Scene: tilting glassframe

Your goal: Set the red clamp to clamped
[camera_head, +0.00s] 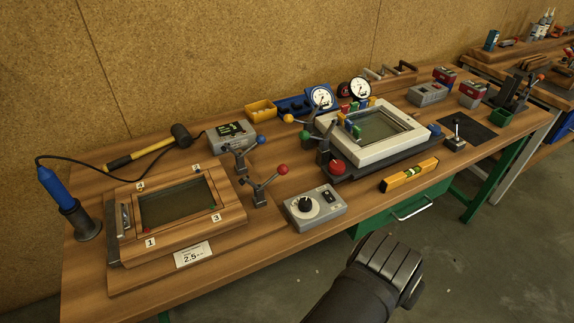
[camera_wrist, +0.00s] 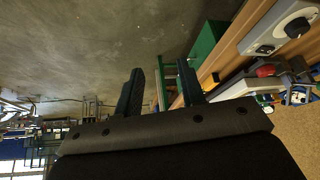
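The red clamp (camera_head: 262,187) has a dark base and a lever with a red ball at its end. It stands on the workbench just right of the wooden glass frame (camera_head: 233,221), in the head view. Its lever slants up to the right, so the red ball sits raised above the bench. I cannot tell whether its tip presses the frame. My gripper shows in the wrist view (camera_wrist: 160,66) with two dark fingers apart and nothing between them. In the head view my wrist is in front of the bench, well right of and nearer than the clamp.
Clamps with blue (camera_head: 261,139), green (camera_head: 303,134) and yellow (camera_head: 288,118) balls stand behind. A grey control box (camera_head: 315,207) is right of the red clamp. A spirit level (camera_head: 409,175) and a white frame (camera_head: 406,132) lie further right. Open floor is before the bench.

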